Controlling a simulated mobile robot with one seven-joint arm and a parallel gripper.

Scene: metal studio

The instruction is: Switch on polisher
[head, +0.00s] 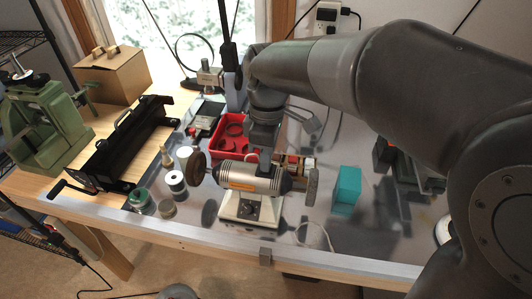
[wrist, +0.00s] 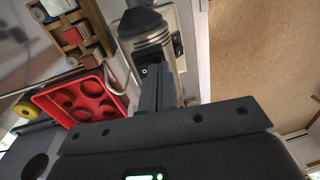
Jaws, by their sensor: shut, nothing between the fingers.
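The polisher (head: 245,178) stands near the front of the workbench, with a silver motor body, black ends and a wheel at each side. Its pale base (head: 250,212) carries dark controls on the front; their on or off setting is too small to tell. My gripper (head: 265,162) points down at the rear of the motor body, close to it; whether it touches is unclear. In the wrist view my gripper (wrist: 168,72) has its fingers together and empty, beside the polisher (wrist: 146,42). A dark control (wrist: 178,45) shows on the base there.
A red tray (head: 232,138) lies behind the polisher. A teal block (head: 347,188) stands to its right; spools and jars (head: 176,184) stand to its left. A black bending tool (head: 125,145) and a green press (head: 40,125) are farther left. The bench's front edge is close.

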